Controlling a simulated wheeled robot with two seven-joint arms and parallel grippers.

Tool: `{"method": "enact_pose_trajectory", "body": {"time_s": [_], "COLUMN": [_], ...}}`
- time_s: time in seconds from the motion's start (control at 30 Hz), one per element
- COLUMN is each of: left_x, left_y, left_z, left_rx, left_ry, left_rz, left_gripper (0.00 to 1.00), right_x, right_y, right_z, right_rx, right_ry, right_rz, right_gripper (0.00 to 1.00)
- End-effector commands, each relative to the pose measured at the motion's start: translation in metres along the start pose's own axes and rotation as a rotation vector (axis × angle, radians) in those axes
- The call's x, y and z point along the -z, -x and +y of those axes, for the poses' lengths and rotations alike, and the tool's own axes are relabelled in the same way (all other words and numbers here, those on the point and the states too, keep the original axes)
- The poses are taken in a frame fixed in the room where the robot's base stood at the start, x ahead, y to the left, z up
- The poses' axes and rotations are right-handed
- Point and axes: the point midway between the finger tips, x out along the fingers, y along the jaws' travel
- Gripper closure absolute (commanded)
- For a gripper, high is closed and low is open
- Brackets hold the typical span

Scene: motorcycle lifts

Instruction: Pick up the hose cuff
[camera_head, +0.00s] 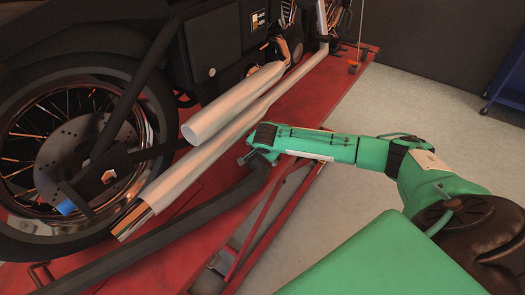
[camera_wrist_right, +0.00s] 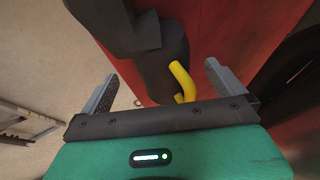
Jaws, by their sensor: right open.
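The dark hose (camera_head: 170,230) runs from the lower left along the red lift and ends under my right gripper (camera_head: 252,157) in the head view. In the right wrist view, the hose's thick dark end, which looks like the hose cuff (camera_wrist_right: 158,72), with a curved yellow handle (camera_wrist_right: 181,76), shows between the two spread fingers of my right gripper (camera_wrist_right: 162,84). The right gripper is open, with a gap visible beside the cuff. I cannot tell whether a finger touches it. My left gripper is not in view.
A motorcycle with a spoked wheel (camera_head: 75,150) and silver exhaust pipes (camera_head: 225,108) stands on the red lift (camera_head: 325,85), close to my right gripper. A blue cart (camera_head: 508,80) stands at the far right. Pale floor (camera_head: 430,115) is clear between.

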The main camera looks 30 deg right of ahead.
Motion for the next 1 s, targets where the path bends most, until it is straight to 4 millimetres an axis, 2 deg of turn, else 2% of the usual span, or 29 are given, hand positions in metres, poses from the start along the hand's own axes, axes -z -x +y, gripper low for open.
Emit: {"method": "enact_pose_trajectory", "body": {"time_s": [0.17, 0.5, 0.83, 0.87, 1.0], "left_x": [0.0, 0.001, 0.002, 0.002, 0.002], "left_y": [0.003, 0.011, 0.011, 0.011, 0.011], "left_z": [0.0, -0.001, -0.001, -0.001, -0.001], "left_rx": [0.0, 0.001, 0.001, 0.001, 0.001], "left_ry": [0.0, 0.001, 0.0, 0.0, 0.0], "left_rz": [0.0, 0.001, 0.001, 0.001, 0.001], "left_gripper": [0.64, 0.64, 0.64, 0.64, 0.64], "right_x": [0.002, 0.001, 0.001, 0.001, 0.001], "right_y": [-0.008, -0.046, -0.052, -0.052, -0.051], "right_z": [-0.002, -0.002, -0.001, -0.001, -0.001], "right_rx": [-0.002, -0.002, -0.001, -0.001, -0.001], "right_ry": [0.001, 0.0, 0.001, 0.001, 0.001], "right_rz": [0.0, 0.0, 0.0, 0.0, 0.0], "right_gripper": [0.0, 0.0, 0.0, 0.04, 0.31]}}
